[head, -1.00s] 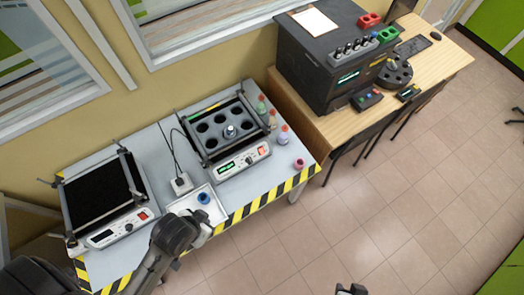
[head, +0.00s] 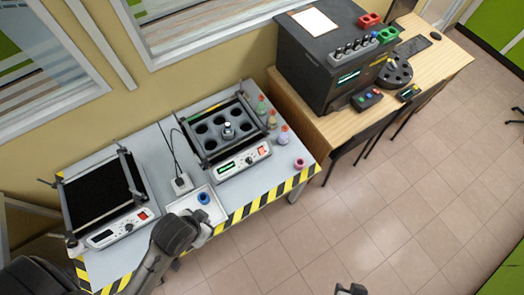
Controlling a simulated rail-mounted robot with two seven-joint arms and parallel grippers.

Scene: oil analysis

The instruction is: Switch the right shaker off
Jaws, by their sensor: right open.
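The right shaker (head: 243,166) stands on the grey bench. It has a black tray with round holes and a small flask (head: 228,128) in it. Its front panel has a lit green display (head: 226,168), a knob and a red switch (head: 262,152). The left shaker (head: 121,230) has a flat black top, a display and a red switch (head: 144,215). My right gripper (head: 350,289) is open and empty at the bottom edge, over the floor, well away from the right shaker. My left arm crosses the lower left; its gripper is not visible.
A white tray with a blue ring (head: 204,197) lies between the shakers, beside a power socket (head: 181,183). Small bottles (head: 283,134) and a pink ring (head: 299,163) stand right of the right shaker. A black machine (head: 335,65) sits on the wooden table. The floor in front is clear.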

